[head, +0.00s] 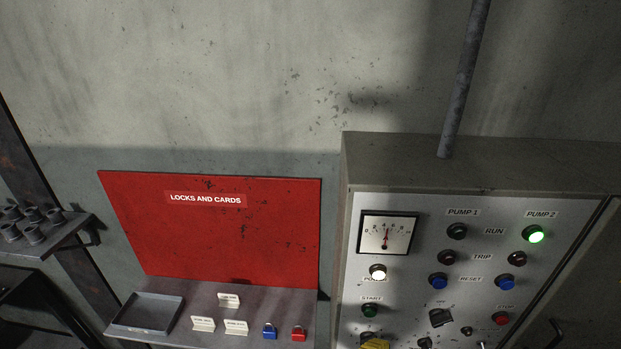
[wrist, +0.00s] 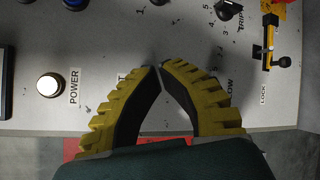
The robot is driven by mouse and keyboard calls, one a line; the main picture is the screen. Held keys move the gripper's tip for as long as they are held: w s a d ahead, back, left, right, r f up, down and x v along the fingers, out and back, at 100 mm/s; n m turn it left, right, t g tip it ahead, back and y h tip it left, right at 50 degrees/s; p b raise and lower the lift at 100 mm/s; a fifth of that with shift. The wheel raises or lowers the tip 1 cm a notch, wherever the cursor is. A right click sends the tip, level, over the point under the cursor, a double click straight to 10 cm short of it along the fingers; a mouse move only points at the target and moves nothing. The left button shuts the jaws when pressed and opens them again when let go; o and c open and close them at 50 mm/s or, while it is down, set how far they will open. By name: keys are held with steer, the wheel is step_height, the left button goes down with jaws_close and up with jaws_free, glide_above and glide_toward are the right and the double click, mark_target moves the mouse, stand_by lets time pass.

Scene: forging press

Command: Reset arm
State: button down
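My gripper (wrist: 159,68) has two ridged yellow fingers with dark inner pads. In the wrist view its fingertips meet, with nothing seen between them. It is in front of the grey control panel (wrist: 100,30), and its fingers cover part of the panel's labels. Whether it touches the panel cannot be told. In the head view a yellow piece (head: 375,344) shows at the bottom edge below the START button (head: 370,310); it may be a fingertip of mine. The rest of my arm is out of that view.
The control cabinet (head: 480,170) has a gauge, a lit white POWER lamp (head: 378,271) and a lit green PUMP 2 lamp (head: 536,234). Left of it, a shelf (head: 258,298) holds a tray (head: 148,313), several cards, a blue padlock (head: 270,332) and a red padlock (head: 299,333).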

step_height(320, 180, up, 30)
steer(key=s+m+t+y+p, duration=0.2)
steer(key=m+t+p, duration=0.3)
steer(key=m, duration=0.3)
steer(key=s+a+r+m+t+y, duration=0.3)
steer(key=a+r+y, duration=0.1)
steer(key=a+r, duration=0.1)
steer(key=s+a+r+m+t+y+p, duration=0.1)
steer(key=s+a+r+m+t+y, duration=0.2)
steer(key=r, duration=0.5)
steer(key=shift+s+a+m+y, duration=0.2)
steer(key=shift+a+m+y, duration=0.4)
steer(key=shift+a+y, duration=0.25)
